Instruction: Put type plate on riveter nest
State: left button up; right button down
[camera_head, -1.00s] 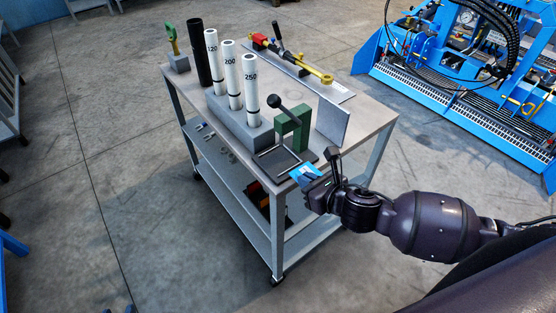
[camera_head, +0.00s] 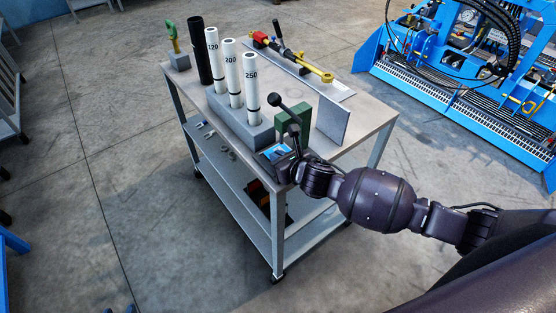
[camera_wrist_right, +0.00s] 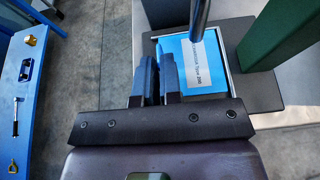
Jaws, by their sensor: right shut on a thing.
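The type plate (camera_head: 276,152) is a blue plate with a white printed label. It also shows in the right wrist view (camera_wrist_right: 203,78), lying over the riveter nest, whose pale rim (camera_wrist_right: 232,72) runs along its right side. I cannot tell whether the plate rests on the nest floor or is held slightly above. The green riveter (camera_head: 291,124) with a black ball lever (camera_head: 273,101) stands just behind the nest. My left gripper is out of view.
The nest is at the near corner of a grey trolley table (camera_head: 366,118). An upright grey plate (camera_head: 333,124) stands right of the riveter.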

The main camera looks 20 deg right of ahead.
jog(key=shift+f, duration=0.35)
jog(key=shift+f, duration=0.15)
jog(key=c, duration=1.3)
grip_release()
